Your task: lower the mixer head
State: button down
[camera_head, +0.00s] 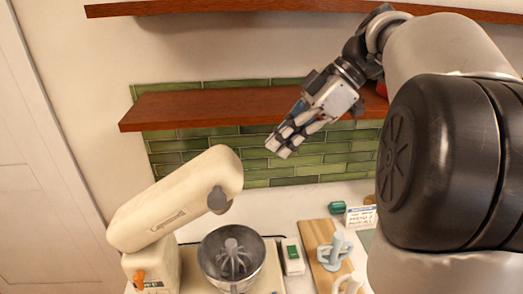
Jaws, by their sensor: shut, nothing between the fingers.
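A cream stand mixer stands on the counter at the lower left of the head view. Its mixer head (178,198) is tilted up, with the front end raised to the right. A metal bowl (232,258) sits below and right of the head, with a whisk-like tool visible in it. An orange knob (139,276) shows on the mixer's base side. My gripper (278,150) is shut and empty. It hangs in the air above and to the right of the raised head, in front of the green tiles, apart from the mixer.
A wooden shelf (210,109) runs behind my gripper, and another shelf (200,7) is above. Right of the bowl are a small box with a green panel (292,256) and a wooden board (318,241) with pale mugs. A white door (35,190) is at left.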

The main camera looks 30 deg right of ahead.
jog(key=w+a+r+g+h+p, duration=0.1)
jog(key=w+a+r+h+p, duration=0.15)
jog(key=a+r+p, duration=0.5)
jog(key=w+a+r+g+h+p, duration=0.1)
jog(key=w+a+r+h+p, duration=0.3)
jog(key=p, duration=0.6)
jog(key=y, duration=0.1)
send_over(207, 171)
jog(key=f, duration=1.1)
jog(key=shift+s+d+f, duration=0.1)
jog(key=shift+d, duration=0.1)
jog(key=shift+s+d+f, duration=0.1)
jog(key=shift+d+f, duration=0.15)
jog(key=shift+f, duration=0.2)
jog(key=s+d+f+t+y+b, duration=0.1)
jog(key=s+d+f+y+b, duration=0.1)
jog(key=d+f+b, duration=0.3)
jog(key=s+d+f+t+y+b, duration=0.1)
jog(key=s+d+f+y+b, duration=0.1)
jog(key=d+f+b, duration=0.4)
notch_tip(207, 171, down, 6)
jog(key=y+b, duration=0.1)
jog(key=b, duration=0.8)
jog(key=shift+s+r, duration=0.15)
jog(key=shift+r, duration=0.1)
